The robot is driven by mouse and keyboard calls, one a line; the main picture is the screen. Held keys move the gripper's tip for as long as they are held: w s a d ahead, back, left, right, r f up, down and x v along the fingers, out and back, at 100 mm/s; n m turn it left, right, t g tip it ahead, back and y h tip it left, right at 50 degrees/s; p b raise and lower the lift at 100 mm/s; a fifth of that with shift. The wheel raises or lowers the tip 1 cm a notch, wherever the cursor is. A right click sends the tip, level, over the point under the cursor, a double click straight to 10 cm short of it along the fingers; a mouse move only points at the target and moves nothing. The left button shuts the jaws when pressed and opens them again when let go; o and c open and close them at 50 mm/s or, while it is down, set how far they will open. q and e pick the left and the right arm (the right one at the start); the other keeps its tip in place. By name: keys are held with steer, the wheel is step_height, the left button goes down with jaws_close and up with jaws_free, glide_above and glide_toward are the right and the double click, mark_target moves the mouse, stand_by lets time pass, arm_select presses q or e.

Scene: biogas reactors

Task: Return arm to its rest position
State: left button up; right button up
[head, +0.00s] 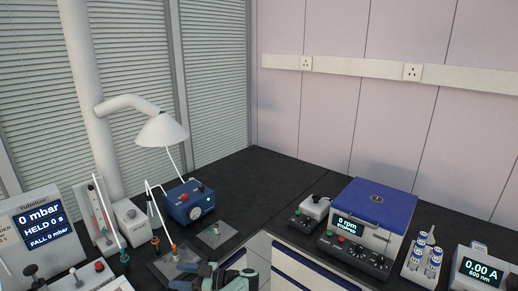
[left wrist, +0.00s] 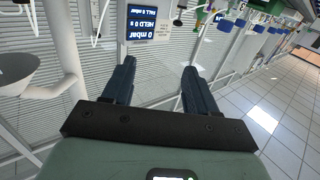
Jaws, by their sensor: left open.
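My left gripper (head: 184,276) shows at the bottom edge of the head view, low over the front of the black bench, with its dark fingers pointing left. Part of my green-grey wrist shows beside it. In the left wrist view the two dark fingers of the gripper (left wrist: 158,78) stand wide apart with nothing between them. The wrist picture is rolled, with the pressure display (left wrist: 141,23) upside down beyond the fingers. My right gripper is in neither view.
A blue box (head: 190,203) and glass plates with small bottles (head: 215,233) stand near the gripper. A pressure unit (head: 42,225) is at left. A blue-lidded centrifuge (head: 375,205), a vial rack (head: 423,262) and a photometer (head: 483,272) are at right. A fume hood (head: 162,130) hangs above.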

arm_select(q)
steer(key=w+a+f+m+t+h, duration=0.25)
steer(key=f+m+t+h, duration=0.25)
steer(key=f+m+t, duration=0.55)
steer(key=s+d+f+m+g+h, duration=0.15)
steer(key=s+f+h, duration=0.25)
steer(key=f, duration=0.4)
steer(key=s+d+f+g+h, duration=0.1)
steer(key=s+d+f+h, duration=0.2)
steer(key=s+f+h, duration=0.35)
steer(key=s+d+f+m+g+h, duration=0.1)
steer(key=s+d+f+g+h, duration=0.2)
steer(key=s, duration=0.4)
steer(key=s+d+f+g, duration=0.2)
steer(key=s+f, duration=0.3)
steer(key=s, duration=0.3)
steer(key=s+d+g+h, duration=0.1)
steer(key=s+d+g, duration=0.1)
steer(key=s, duration=0.6)
steer(key=s+d+r+g+h, duration=0.1)
steer(key=s+d+g+h, duration=0.1)
steer(key=s, duration=0.6)
steer(key=shift+d+g, duration=0.2)
steer(key=shift+g, duration=0.2)
